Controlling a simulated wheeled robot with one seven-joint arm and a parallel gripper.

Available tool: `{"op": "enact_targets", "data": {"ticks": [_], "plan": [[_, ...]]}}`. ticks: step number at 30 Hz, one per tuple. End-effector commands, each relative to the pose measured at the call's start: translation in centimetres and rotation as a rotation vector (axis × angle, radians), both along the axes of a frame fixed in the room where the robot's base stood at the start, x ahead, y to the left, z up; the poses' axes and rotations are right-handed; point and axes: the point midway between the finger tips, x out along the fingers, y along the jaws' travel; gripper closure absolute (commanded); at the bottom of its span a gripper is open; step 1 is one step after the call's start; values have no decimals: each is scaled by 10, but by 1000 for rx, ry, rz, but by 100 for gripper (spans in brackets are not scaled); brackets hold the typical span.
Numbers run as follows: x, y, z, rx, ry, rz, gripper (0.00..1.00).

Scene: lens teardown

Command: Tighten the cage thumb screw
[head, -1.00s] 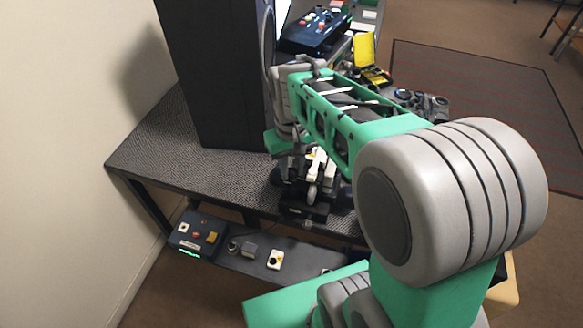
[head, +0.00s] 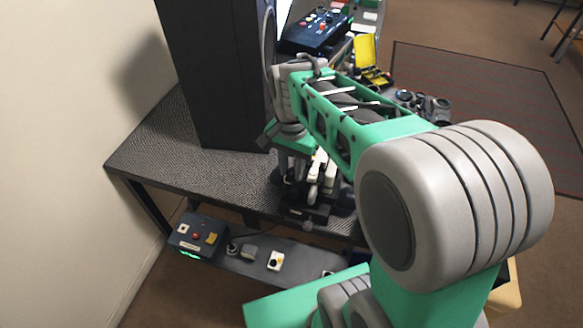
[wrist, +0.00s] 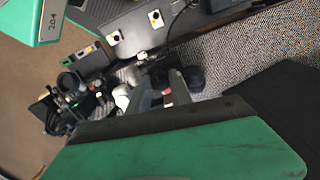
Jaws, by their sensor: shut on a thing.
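My gripper (wrist: 160,82) reaches down to a dark bench assembly (head: 308,212) with white parts (head: 317,178) near the table's front edge. In the wrist view its two grey fingers sit close together, shut on a small part taken to be the cage thumb screw. The screw is too small and too hidden by the fingers to make out. A small reddish piece (wrist: 167,98) shows between the fingers. In the head view my wrist and arm cover the gripper's tip and much of the assembly.
A tall dark panel (head: 215,75) stands on the textured table (head: 150,150), left of my wrist. A button box (head: 315,32) and an open yellow case (head: 366,52) are behind. Another button box (head: 195,238) sits lower in front. The table's left part is clear.

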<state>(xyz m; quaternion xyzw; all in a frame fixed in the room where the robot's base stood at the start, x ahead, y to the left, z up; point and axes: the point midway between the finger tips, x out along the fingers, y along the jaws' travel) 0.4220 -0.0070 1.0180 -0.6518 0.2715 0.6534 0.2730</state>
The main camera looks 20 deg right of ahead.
Motion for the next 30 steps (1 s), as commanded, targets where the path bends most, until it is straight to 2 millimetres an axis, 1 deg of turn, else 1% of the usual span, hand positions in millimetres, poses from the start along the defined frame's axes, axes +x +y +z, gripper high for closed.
{"op": "enact_targets", "data": {"ticks": [3,9,23,24,27,30], "plan": [[1,0,2,0,-6,-52,100],[1,0,2,0,-5,-103,100],[2,0,2,0,-5,-117,100],[2,0,2,1,-6,-117,74],[1,0,2,0,-5,-116,66],[1,0,1,0,-4,-116,66]]}}
